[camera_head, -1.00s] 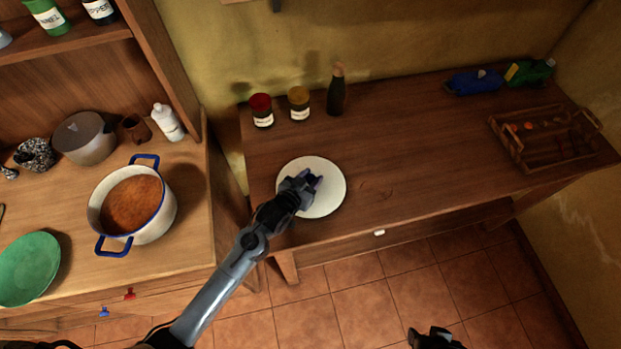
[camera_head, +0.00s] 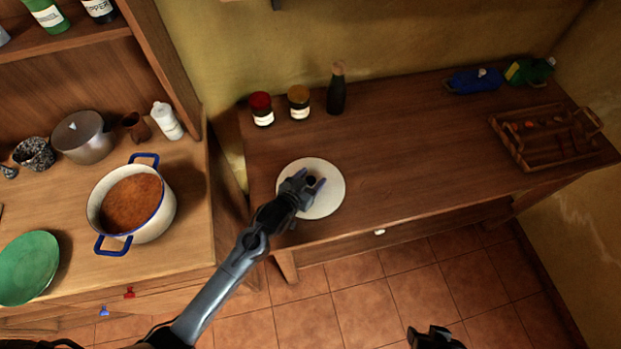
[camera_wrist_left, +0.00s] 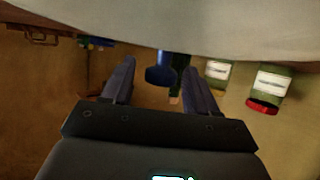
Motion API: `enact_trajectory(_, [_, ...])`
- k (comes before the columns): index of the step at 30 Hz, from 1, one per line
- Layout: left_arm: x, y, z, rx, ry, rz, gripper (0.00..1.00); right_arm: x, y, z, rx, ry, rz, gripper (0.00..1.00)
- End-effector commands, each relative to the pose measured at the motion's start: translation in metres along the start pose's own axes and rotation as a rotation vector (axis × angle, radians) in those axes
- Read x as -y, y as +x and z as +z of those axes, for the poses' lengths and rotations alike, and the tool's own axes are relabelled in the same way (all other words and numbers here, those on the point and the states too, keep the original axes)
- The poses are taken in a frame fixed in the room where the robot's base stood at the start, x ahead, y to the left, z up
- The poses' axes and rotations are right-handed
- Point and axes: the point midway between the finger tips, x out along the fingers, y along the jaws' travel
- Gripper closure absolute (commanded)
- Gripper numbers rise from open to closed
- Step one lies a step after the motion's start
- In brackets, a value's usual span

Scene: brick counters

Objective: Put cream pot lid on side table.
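The cream pot lid (camera_head: 325,203), a pale round disc, appears to lie flat on the left front of the brown wooden side table (camera_head: 420,160). Its dark knob (camera_head: 311,181) shows between the fingers of my left gripper (camera_head: 313,184). In the left wrist view the lid (camera_wrist_left: 200,25) fills the top, and its blue knob (camera_wrist_left: 160,75) stands between the two spread fingers (camera_wrist_left: 158,90), with gaps beside it. My left gripper is open around the knob. My right gripper (camera_head: 435,338) is only partly visible at the bottom edge, and its opening is unclear.
A red-lidded jar (camera_head: 262,110), a yellow-lidded jar (camera_head: 299,103) and a dark bottle (camera_head: 336,92) stand behind the lid. A wooden tray (camera_head: 510,148) is at the right. A cream pot (camera_head: 150,225) stands uncovered on the left counter. The table's middle is clear.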

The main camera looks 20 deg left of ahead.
Motion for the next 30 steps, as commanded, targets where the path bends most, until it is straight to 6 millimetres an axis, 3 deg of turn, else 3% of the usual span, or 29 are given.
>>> enact_trajectory(10, [0.0,-0.001,-0.002,-0.001,0.0,0.0,0.38,-0.001,0.0,0.0,0.001,-0.005,0.004,0.55])
enact_trajectory(15, [0.0,-0.006,-0.014,-0.002,0.0,0.0,0.38,-0.001,-0.004,-0.001,0.001,-0.004,0.003,0.55])
enact_trajectory(30, [0.0,-0.095,-0.011,0.001,0.001,0.0,0.38,0.001,-0.012,-0.004,0.0,0.004,-0.004,0.55])
